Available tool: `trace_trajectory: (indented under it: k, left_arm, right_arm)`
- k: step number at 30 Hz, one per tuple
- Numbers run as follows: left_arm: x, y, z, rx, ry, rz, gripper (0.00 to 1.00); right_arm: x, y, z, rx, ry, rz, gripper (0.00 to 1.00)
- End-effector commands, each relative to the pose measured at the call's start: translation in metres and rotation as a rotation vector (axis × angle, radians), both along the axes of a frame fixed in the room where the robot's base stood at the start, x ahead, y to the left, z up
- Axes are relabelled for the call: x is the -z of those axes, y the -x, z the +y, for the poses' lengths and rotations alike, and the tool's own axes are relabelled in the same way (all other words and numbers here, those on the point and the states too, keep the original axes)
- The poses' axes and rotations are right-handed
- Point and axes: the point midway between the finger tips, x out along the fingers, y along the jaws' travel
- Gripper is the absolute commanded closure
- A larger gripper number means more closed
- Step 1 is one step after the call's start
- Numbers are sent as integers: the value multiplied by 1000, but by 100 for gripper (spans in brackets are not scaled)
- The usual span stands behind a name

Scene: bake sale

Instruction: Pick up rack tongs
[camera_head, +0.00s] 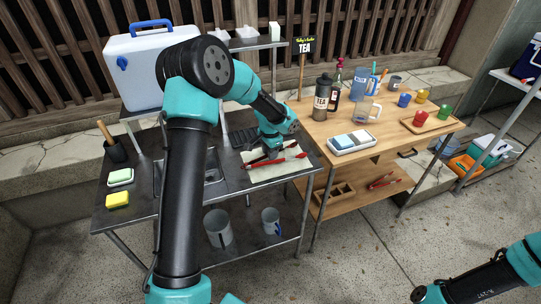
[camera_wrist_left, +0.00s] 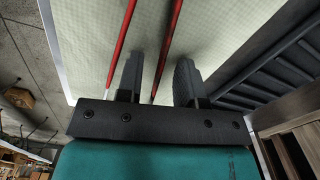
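The rack tongs (camera_head: 280,160) have red arms and lie on a pale cloth or mat (camera_head: 291,171) at the right end of the dark metal table. My left gripper (camera_head: 262,158) is just above the tongs and partly hides them in the head view. In the left wrist view its two fingers (camera_wrist_left: 160,68) are apart. One red tong arm (camera_wrist_left: 167,45) runs between the fingers. The other red arm (camera_wrist_left: 121,45) passes by the outer side of the left finger. I cannot tell whether the fingers touch the tongs.
A dark slatted rack (camera_head: 243,135) lies behind the mat. A sink (camera_head: 211,170) is to its left. The wooden table (camera_head: 310,125) at right holds a white tray (camera_head: 352,143), bottles and cups. Another red tool (camera_head: 383,182) lies on its lower shelf.

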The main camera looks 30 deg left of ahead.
Motion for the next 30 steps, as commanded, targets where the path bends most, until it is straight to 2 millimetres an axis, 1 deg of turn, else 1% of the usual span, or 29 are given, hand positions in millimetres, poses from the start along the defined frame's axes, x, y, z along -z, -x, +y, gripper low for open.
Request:
trace_trajectory:
  k: [9,11,20,30]
  left_arm:
    - [0,0,0,0,0,0,66]
    - [0,0,0,0,0,0,71]
    - [-1,0,0,0,0,0,99]
    - [-1,0,0,0,0,0,100]
  right_arm:
    - [0,0,0,0,0,0,57]
    - [0,0,0,0,0,0,57]
    - [0,0,0,0,0,0,57]
    - [0,0,0,0,0,0,57]
